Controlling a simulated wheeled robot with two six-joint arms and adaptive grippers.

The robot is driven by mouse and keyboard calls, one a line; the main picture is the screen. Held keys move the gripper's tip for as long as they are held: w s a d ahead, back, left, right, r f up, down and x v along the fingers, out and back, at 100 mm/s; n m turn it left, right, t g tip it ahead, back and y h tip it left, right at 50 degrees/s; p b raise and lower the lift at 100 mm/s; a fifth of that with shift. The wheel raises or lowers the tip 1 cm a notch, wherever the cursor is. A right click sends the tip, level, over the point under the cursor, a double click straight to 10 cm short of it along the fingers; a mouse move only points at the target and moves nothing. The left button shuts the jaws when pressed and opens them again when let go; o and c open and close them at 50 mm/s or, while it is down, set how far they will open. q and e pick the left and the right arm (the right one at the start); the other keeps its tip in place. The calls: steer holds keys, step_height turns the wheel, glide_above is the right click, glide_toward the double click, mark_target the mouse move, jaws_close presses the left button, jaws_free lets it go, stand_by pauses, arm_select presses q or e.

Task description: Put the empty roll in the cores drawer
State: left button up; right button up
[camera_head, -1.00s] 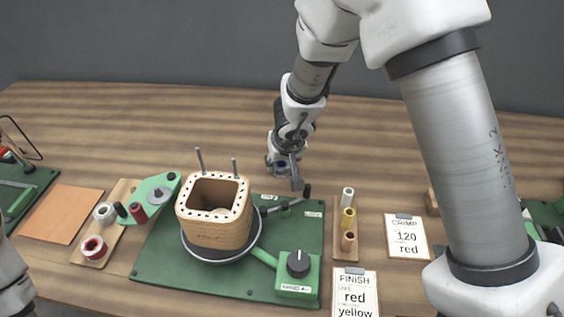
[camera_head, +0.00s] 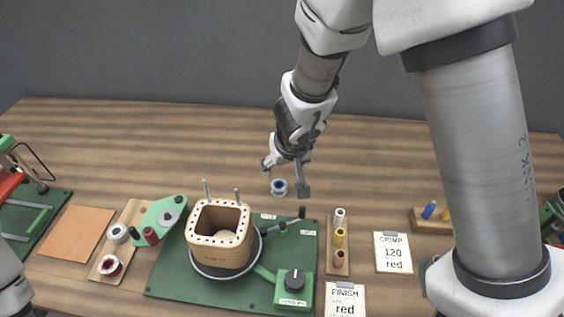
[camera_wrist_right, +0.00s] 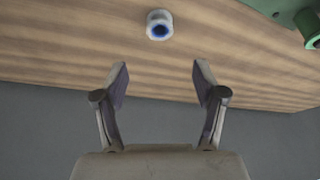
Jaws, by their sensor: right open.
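A small white roll with a blue middle (camera_head: 278,187) lies on the wooden table behind the green winding board. It also shows near the top of the right wrist view (camera_wrist_right: 159,25). I cannot tell whether any wire is on it. My right gripper (camera_head: 284,178) is open and empty, just above and around the roll's place in the head view. In the wrist view its two fingers (camera_wrist_right: 161,75) are spread apart, and the roll lies beyond them, untouched. The cores drawer does not show in these frames. My left gripper is out of view.
A square wooden coil former (camera_head: 219,222) with two upright pins stands on the green board (camera_head: 172,282). A wooden rack (camera_head: 106,268) with spools is at left, a tube rack (camera_head: 337,268) at right, with cards. The back of the table is clear.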

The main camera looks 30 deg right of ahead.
steer(key=b, duration=0.5)
glide_toward(279, 185)
steer(key=x, duration=0.2)
steer(key=shift+d+f, duration=0.25)
steer(key=f+b, duration=0.2)
steer(key=f, duration=0.1)
steer(key=w+f+b, duration=0.1)
steer(key=shift+a+f+b, duration=0.3)
steer(key=shift+f+b, duration=0.05)
steer(key=shift+b, duration=0.05)
steer(key=shift+w+f, duration=0.25)
steer(key=shift+w, duration=0.05)
steer(key=shift+d+r, duration=0.1)
steer(key=shift+s+r, duration=0.1)
steer(key=c, duration=1)
steer(key=shift+c, duration=0.2)
